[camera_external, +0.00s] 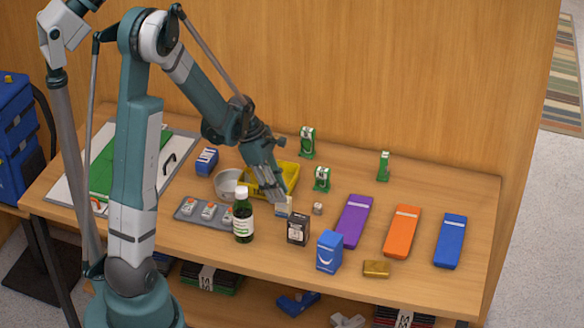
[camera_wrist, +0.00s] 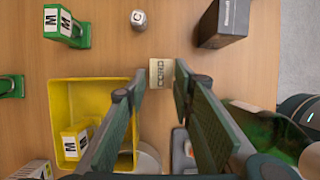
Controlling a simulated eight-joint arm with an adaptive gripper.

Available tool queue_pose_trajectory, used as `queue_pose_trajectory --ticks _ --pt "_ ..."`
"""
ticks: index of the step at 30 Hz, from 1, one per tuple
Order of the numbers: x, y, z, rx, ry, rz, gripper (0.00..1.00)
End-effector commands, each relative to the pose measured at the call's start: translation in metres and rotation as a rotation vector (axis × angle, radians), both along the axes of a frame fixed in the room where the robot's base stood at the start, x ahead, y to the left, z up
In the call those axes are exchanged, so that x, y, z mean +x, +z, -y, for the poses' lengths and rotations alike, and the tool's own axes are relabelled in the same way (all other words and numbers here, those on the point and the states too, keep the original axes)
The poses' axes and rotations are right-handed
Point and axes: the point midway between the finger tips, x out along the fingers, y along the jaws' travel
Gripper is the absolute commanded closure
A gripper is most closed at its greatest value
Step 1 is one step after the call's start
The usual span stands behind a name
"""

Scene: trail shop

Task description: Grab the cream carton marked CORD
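The cream carton marked CORD (camera_wrist: 162,74) lies on the table, its lettered face showing in the wrist view. In the external view the carton (camera_external: 284,208) shows just below my gripper (camera_external: 275,193), partly hidden by it. In the wrist view my gripper (camera_wrist: 160,80) is open, with one fingertip on the left of the carton and one on its right. Narrow gaps seem to show between the fingertips and the carton. How far the tips are above the table is hard to tell.
A yellow bin (camera_external: 289,172) stands behind the carton, with a metal bowl (camera_external: 226,184) beside it. Purple (camera_external: 354,224), orange and blue cases lie to the right.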

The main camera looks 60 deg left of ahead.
Motion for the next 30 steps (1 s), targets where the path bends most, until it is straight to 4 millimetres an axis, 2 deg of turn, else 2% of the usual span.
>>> queue_pose_trajectory --ticks 15,30 --pt "0.01 -0.042 0.012 0.0 0.0 0.0 0.75" --pt "0.011 -0.044 0.013 0.0 0.0 0.0 0.75"
